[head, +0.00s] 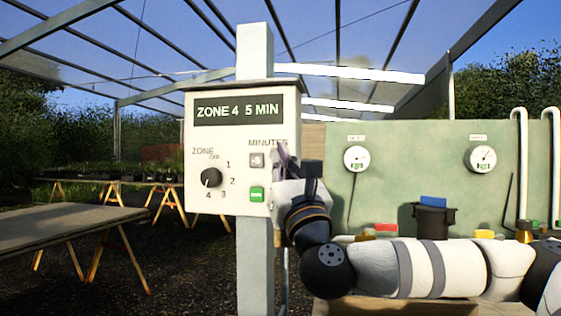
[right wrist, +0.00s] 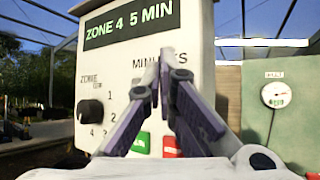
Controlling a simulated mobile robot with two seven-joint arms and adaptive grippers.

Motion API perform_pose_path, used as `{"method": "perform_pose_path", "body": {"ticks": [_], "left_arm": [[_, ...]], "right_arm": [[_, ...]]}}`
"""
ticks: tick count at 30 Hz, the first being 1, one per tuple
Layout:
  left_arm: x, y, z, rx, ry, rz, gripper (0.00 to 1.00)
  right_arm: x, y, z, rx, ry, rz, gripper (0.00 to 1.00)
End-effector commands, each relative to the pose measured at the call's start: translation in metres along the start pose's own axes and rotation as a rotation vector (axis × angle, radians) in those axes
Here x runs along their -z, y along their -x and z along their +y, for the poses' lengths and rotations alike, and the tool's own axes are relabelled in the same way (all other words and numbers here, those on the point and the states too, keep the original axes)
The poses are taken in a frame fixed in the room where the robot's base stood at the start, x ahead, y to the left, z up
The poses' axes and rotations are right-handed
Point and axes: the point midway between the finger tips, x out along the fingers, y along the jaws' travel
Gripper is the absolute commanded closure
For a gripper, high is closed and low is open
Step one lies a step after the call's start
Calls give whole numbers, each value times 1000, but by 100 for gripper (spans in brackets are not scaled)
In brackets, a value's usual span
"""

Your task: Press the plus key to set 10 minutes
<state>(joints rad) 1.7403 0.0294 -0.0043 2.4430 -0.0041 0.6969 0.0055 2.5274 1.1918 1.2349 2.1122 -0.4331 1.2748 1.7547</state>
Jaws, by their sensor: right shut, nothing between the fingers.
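A white control box (head: 228,150) on a post has a dark display (head: 238,110) reading "ZONE 4 5 MIN". Below the word MINUTES one grey key (head: 257,160) shows in the head view; the area to its right is hidden behind my right gripper (head: 283,152). In the right wrist view my right gripper (right wrist: 167,58) is shut and empty, its fingertips in front of the MINUTES row and covering the keys there. The plus key cannot be made out. Whether the tips touch the panel cannot be told. My left gripper is not in view.
A black zone knob (head: 211,178) sits at the panel's left. A green key (head: 257,194) is below the grey key, and a red key (right wrist: 171,146) shows beside it in the right wrist view. A green board with gauges (head: 357,158) stands to the right.

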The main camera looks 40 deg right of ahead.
Motion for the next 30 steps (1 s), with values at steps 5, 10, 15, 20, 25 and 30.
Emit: {"method": "perform_pose_path", "body": {"ticks": [5,10,15,20,25,30], "left_arm": [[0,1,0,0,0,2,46],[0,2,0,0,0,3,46],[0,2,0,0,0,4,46],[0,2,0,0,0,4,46],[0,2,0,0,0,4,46],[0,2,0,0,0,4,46]], "right_arm": [[-8,10,9,-4,-3,-1,100],[-17,22,18,-4,-2,-2,100],[-24,32,24,-2,-2,-1,100],[-26,35,26,-1,-1,0,100],[-26,35,25,-1,-1,0,100],[-25,35,25,-1,0,0,100]]}}
